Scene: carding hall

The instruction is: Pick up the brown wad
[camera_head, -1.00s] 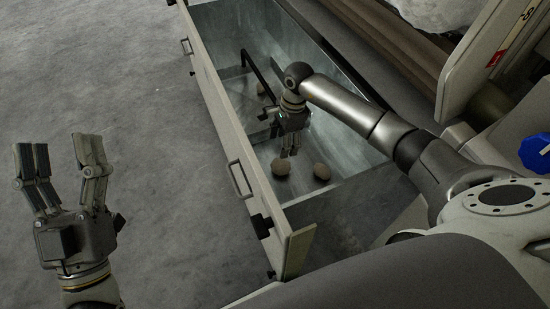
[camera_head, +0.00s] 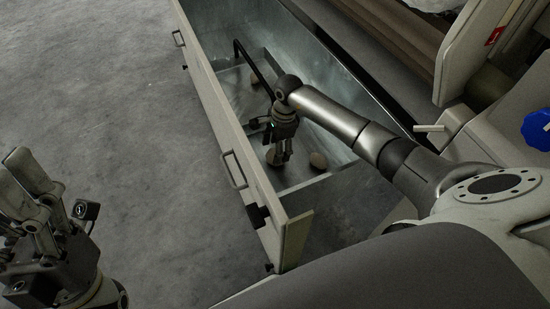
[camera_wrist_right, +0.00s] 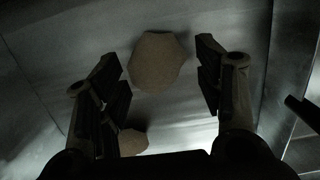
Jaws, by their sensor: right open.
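My right gripper (camera_head: 279,157) reaches down into a long open metal bin (camera_head: 222,125), with its fingers apart and empty. In the right wrist view a dull brown wad (camera_wrist_right: 158,62) lies ahead, between the lines of the two fingers and beyond their tips. A second brownish wad (camera_wrist_right: 132,142) lies nearer, by the left finger and partly hidden. I cannot tell how these match across views. My left gripper (camera_head: 35,185) is outside the bin, fingers apart and empty.
The bin has a front wall with handles (camera_head: 234,170), and a cross partition (camera_head: 318,182) near its close end. A black bar (camera_head: 252,62) runs inside it. Machinery with a blue knob (camera_head: 537,129) stands at the right. The grey floor (camera_head: 100,90) at left is clear.

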